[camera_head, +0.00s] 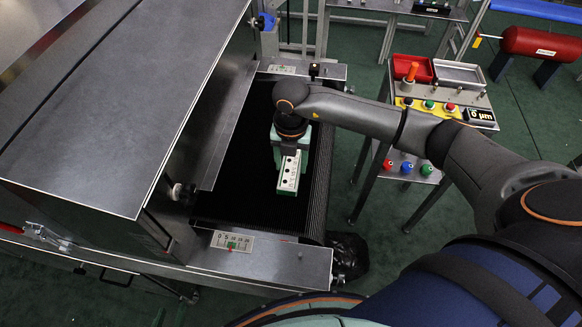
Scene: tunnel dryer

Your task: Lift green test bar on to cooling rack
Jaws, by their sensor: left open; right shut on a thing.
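My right gripper (290,150) hangs over the black conveyor belt (235,190) at the dryer's mouth, its arm reaching in from the right. It is shut on a green bar with a white, dark-spotted face (289,172), which I take as the green test bar. The bar points toward the front of the belt. The fingertips are largely hidden from above, and I cannot tell whether the bar touches the belt. My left gripper is not in view. I cannot make out which thing is the cooling rack.
The grey dryer housing (110,95) stands left of the belt. Metal side plates (275,262) edge the belt. A stand at right holds a red tray (412,68), a grey tray (460,74) and buttons. A red cylinder (540,43) lies at far right.

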